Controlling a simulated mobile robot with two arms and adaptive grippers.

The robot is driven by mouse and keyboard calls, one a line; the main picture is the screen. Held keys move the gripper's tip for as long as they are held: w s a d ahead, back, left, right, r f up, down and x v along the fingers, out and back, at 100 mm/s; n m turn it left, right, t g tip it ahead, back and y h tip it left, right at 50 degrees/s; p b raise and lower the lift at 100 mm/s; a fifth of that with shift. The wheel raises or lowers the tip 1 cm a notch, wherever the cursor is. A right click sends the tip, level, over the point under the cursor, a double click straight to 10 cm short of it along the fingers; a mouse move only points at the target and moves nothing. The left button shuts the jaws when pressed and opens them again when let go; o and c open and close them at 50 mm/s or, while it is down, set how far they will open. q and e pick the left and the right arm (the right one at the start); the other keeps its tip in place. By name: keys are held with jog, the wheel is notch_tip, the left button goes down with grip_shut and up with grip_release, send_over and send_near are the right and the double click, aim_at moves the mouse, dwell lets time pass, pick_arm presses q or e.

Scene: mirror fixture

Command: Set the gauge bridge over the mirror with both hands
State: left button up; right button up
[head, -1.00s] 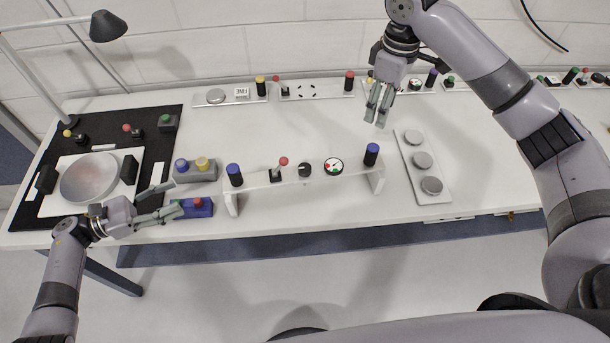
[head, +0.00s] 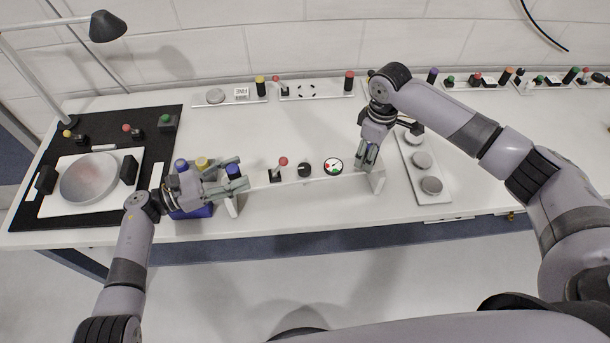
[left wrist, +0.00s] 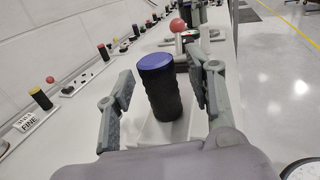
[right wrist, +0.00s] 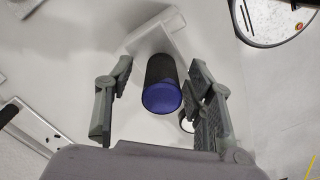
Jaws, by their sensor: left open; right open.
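The gauge bridge is a white beam (head: 318,175) on end legs, standing on the table with a red-knobbed lever, a black knob and a dial (head: 333,166) on top. My left gripper (head: 236,178) is open at its left end, with fingers either side of the blue-topped black post (left wrist: 160,88). My right gripper (head: 369,157) is open at the right end, with fingers either side of the other blue-topped post (right wrist: 162,88). The round mirror (head: 89,178) lies on a white plate between black blocks at the left.
A black mat (head: 28,218) lies under the mirror plate. A blue button box (head: 190,211) sits close under my left gripper. A plate with several grey discs (head: 425,165) lies right of the bridge. Devices line the back edge; the middle table behind the bridge is clear.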

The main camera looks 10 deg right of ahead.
pick_arm(q)
jog(key=shift+d, duration=0.25)
pick_arm(e)
jog(key=shift+f, duration=0.2)
pick_arm(q)
jog(key=shift+c, duration=0.4)
pick_arm(e)
jog(key=shift+c, duration=0.4)
pick_arm(q)
grip_shut()
pick_arm(e)
grip_shut()
pick_arm(q)
jog(key=shift+r, duration=0.1)
pick_arm(e)
jog(key=shift+r, duration=0.1)
